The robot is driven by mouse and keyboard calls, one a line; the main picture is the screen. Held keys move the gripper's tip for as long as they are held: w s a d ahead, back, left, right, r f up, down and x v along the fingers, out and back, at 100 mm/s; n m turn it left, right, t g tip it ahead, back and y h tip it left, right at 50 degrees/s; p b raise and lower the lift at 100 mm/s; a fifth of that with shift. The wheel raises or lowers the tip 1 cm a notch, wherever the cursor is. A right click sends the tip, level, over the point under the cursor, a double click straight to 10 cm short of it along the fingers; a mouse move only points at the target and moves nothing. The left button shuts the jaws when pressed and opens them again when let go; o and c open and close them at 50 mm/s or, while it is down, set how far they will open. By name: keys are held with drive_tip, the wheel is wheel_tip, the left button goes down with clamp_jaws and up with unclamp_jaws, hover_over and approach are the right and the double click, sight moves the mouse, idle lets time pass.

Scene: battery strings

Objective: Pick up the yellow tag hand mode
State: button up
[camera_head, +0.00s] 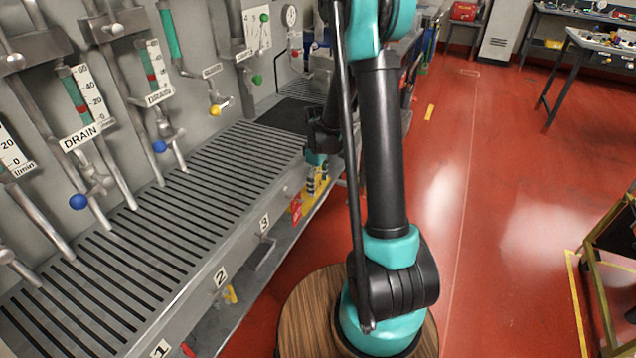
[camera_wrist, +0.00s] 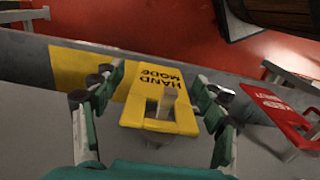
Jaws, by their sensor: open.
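The yellow tag with "HAND MODE" printed on it (camera_wrist: 162,82) is in the middle of the wrist view. It has a square opening, and a pale metal peg or hook shows in the opening. My gripper (camera_wrist: 160,103) is open, with one finger on each side of the tag. I cannot tell whether the fingers touch it. In the head view, my gripper (camera_head: 316,150) is beside the front edge of the grated bench, largely hidden by my arm. Yellow pieces show just below it there, too small to read.
A red tag (camera_wrist: 278,108) hangs to the right in the wrist view, close to the right finger. A yellow patch (camera_wrist: 75,68) lies on the grey surface to the left. The grated bench (camera_head: 190,190), with numbered labels, runs along the left. Red floor (camera_head: 500,180) is open to the right.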

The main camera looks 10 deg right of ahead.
drive_tip(key=shift+f, duration=0.15)
drive_tip(key=c, duration=1)
drive_tip(key=shift+c, duration=0.2)
drive_tip(key=shift+r, duration=0.25)
